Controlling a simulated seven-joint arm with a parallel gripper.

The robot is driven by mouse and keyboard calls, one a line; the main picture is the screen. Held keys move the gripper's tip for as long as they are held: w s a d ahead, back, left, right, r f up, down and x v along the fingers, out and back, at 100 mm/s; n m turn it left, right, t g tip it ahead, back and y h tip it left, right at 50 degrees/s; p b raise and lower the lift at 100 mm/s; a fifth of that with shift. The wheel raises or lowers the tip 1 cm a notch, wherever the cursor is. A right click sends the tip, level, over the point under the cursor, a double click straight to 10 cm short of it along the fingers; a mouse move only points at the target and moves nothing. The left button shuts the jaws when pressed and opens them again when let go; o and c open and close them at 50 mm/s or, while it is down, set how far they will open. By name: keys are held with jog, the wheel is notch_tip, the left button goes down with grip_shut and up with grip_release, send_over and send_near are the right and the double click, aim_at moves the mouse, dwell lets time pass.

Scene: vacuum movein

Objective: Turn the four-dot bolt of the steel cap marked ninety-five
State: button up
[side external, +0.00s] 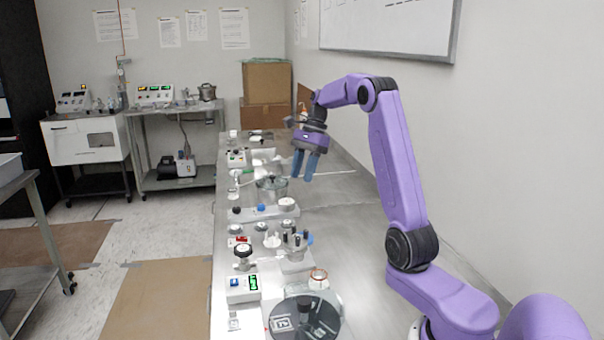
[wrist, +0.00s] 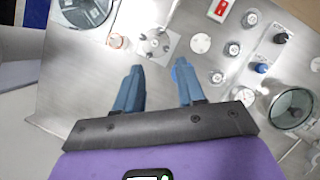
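My gripper (side external: 306,165) hangs above the steel bench in the side view, its blue fingers pointing down, open and empty. In the wrist view the two fingers of my gripper (wrist: 158,85) stand apart with only bench between them. A steel fitting with several posts (side external: 295,248) stands on the bench; what seems to be the same fitting shows just beyond the fingers in the wrist view (wrist: 155,44). Small round metal parts (wrist: 232,48) lie to its right. The ninety-five marking and the dots on any bolt are too small to read, so I cannot tell which part is the cap.
A glass vessel (side external: 271,188) stands on the bench, near a strip with black, blue and white knobs (side external: 261,208). A meter with a green display (side external: 243,287), a copper-coloured ring (side external: 318,275) and a dark round plate (side external: 328,318) occupy the near end. The bench's right side is mostly clear.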

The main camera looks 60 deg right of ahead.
jog(key=s+m+t, duration=0.1)
jog(key=s+m, duration=0.1)
jog(key=m, duration=0.1)
jog(key=m+t, duration=0.1)
jog(key=m, duration=0.2)
send_near(286, 233)
jog(key=shift+h, duration=0.4)
jog(key=x, duration=0.9)
jog(key=shift+a, duration=0.25)
jog(key=shift+r, duration=0.1)
grip_shut()
